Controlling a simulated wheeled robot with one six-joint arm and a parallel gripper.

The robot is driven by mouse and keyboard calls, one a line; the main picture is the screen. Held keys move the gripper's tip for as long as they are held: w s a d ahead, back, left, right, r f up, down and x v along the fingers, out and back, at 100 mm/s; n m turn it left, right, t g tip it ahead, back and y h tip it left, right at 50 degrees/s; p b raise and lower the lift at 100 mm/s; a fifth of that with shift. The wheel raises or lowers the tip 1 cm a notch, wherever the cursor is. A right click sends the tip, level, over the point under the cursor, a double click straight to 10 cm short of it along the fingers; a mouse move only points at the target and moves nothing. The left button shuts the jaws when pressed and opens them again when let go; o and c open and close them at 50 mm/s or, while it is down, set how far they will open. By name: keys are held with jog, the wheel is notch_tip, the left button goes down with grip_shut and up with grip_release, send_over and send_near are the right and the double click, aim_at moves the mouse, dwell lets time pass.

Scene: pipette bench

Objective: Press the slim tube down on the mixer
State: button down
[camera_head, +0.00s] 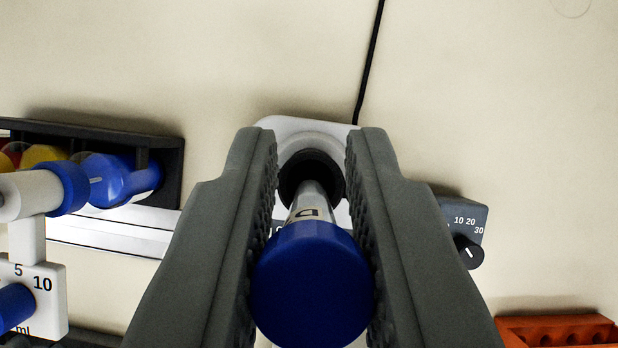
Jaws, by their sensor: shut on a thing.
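My gripper (312,270) is shut on the slim tube (312,285), which has a round blue cap facing the camera and a pale body with a dark letter on it. The tube points away from the camera toward the mixer (308,130), a white rounded body with a black round cup on top. The far end of the tube lines up with the black cup. I cannot tell whether it touches the cup. The fingers hide the sides of the mixer.
A dark rack (165,150) with blue and yellow capped items stands at the left. White-and-blue pipette-like parts (35,235) are in front of it. A grey dial box (465,225) is at the right, an orange rack (555,330) at lower right. A black cable (370,60) runs behind the mixer.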

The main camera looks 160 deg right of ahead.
aim_at(312, 191)
jog(key=shift+f, duration=2.25)
jog(key=c, duration=2.1)
grip_release()
jog(key=shift+f, duration=2.1)
jog(key=shift+r, duration=5.95)
